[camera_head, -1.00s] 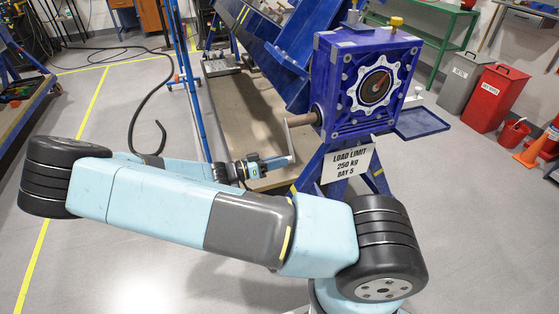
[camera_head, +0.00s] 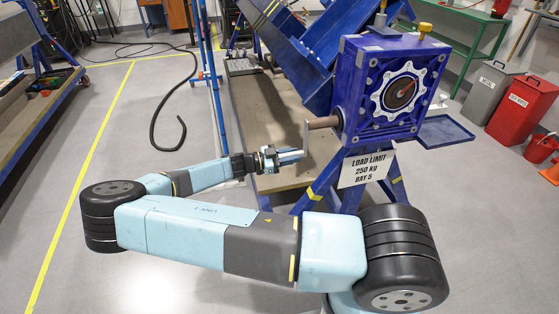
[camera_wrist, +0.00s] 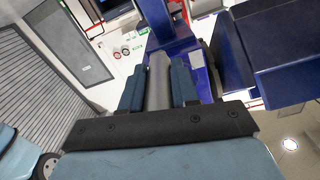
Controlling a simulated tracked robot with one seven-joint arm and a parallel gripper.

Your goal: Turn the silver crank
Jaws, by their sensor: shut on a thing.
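The silver crank (camera_head: 307,135) hangs down from the end of a brown shaft at the left side of the blue gearbox (camera_head: 350,75). My gripper (camera_head: 290,156) is at the crank's lower end, on its handle. In the wrist view, the two blue-grey fingers of my gripper (camera_wrist: 158,92) stand on either side of a grey bar of the crank (camera_wrist: 159,70) and are shut on it. The handle's part between the fingers is mostly hidden in the head view.
A load limit sign (camera_head: 366,168) hangs below the gearbox on a blue stand. A blue tray (camera_head: 445,131) juts out to its right. A blue upright post (camera_head: 212,80) and a black cable (camera_head: 170,120) are left of it. Grey floor lies open at left.

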